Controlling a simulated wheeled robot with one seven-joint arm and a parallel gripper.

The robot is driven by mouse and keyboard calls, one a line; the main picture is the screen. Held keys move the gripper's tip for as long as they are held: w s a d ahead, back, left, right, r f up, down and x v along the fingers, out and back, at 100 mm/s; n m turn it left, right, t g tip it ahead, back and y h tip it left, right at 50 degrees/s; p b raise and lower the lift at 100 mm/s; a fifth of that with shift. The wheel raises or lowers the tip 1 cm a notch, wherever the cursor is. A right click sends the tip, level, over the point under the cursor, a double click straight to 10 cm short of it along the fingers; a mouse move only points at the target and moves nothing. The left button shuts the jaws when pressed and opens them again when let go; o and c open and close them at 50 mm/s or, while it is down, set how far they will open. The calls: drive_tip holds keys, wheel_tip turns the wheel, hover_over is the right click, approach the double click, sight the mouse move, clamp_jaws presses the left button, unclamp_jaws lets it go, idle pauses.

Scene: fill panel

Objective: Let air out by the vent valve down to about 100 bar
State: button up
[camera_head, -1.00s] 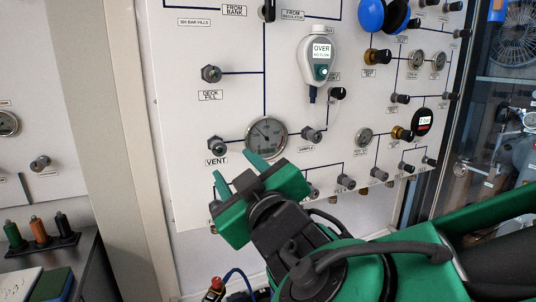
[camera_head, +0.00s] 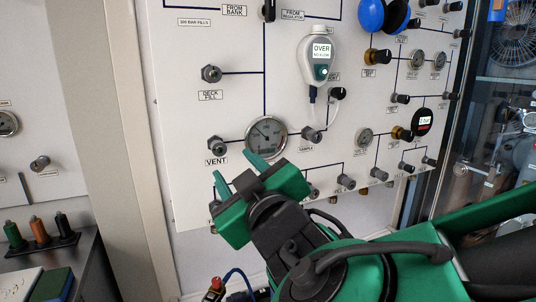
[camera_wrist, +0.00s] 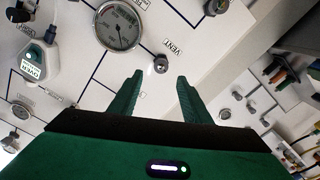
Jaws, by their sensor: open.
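The vent valve (camera_head: 216,146) is a dark knob on the white panel above the VENT label. It also shows in the wrist view (camera_wrist: 160,64), beyond and between my fingertips. The round pressure gauge (camera_head: 266,138) sits to its right, joined by a dark line; its needle points to the upper left in the head view. The gauge is large in the wrist view (camera_wrist: 118,27), but its numbers are too small to read. My green gripper (camera_head: 241,172) is open and empty, below the valve and gauge and apart from the knob. Its two fingers (camera_wrist: 158,88) point toward the panel.
A white handheld meter (camera_head: 319,60) reading OVER hangs on the panel. The deck fill knob (camera_head: 211,74) is above the vent valve. Several more knobs and small gauges sit to the right.

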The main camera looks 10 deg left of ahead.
sight(221, 148)
idle(0.3)
drive_tip(key=w+a+m, duration=0.1)
drive_tip(key=w+a, duration=0.1)
drive_tip(key=w, duration=0.1)
drive_tip(key=w+a+m, duration=0.1)
drive_tip(key=w+a, duration=0.1)
drive_tip(key=w, duration=0.1)
drive_tip(key=w+a+m, duration=0.1)
drive_tip(key=w+m, duration=0.1)
drive_tip(key=w, duration=0.1)
drive_tip(key=shift+a+r+y, duration=0.3)
drive_tip(key=shift+a+y, duration=0.1)
drive_tip(key=shift+c, duration=0.6)
drive_tip(key=c, duration=0.9)
